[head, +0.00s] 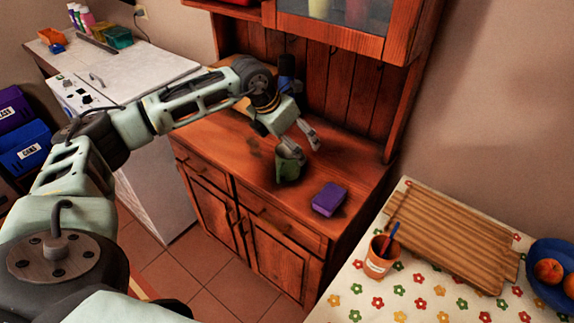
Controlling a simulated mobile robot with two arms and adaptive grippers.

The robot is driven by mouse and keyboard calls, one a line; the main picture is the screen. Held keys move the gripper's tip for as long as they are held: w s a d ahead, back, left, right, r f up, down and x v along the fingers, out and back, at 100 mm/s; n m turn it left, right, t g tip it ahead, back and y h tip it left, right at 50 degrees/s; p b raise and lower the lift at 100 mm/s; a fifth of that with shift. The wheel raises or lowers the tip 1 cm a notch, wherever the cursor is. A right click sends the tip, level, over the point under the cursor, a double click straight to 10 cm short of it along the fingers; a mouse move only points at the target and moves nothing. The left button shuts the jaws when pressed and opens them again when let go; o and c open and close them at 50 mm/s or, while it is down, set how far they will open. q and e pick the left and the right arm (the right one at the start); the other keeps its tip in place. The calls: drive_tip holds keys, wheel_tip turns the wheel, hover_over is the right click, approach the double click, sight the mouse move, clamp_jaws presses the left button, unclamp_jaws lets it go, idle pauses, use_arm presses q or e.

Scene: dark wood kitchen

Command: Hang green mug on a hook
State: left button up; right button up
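The green mug (288,170) stands on the wooden cupboard's counter (240,160), left of a purple box. My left gripper (304,150) reaches down from the upper left to the mug's rim. Its two fingers are spread apart. One finger overlaps the top of the mug and the other is to the right of it. I cannot tell whether either finger touches the mug. The mug's handle is not clearly visible. My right gripper is not in view.
The purple box (329,199) lies close to the mug. The cupboard's back panel (335,85) and glass-fronted upper cabinet (345,18) rise behind. A flowered table (340,290) at lower right holds a cutting board (455,240), an orange cup (380,257) and a blue fruit bowl (543,258).

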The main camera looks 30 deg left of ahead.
sight(287, 154)
use_arm(q)
drive_tip(key=shift+y, duration=0.5)
drive_tip(key=a+f+p, duration=0.1)
drive_tip(key=f, duration=0.1)
drive_tip(key=a+f+p, duration=0.1)
drive_tip(key=f, duration=0.1)
drive_tip(key=w+a+f, duration=0.1)
drive_tip(key=f, duration=0.1)
drive_tip(key=shift+f+p, duration=0.15)
drive_tip(key=shift+p, duration=0.25)
drive_tip(key=shift+w+d+f, duration=0.1)
drive_tip(key=shift+w+f, duration=0.15)
drive_tip(key=shift+f, duration=0.2)
drive_tip(key=shift+c, duration=1)
drive_tip(key=c, duration=1.4)
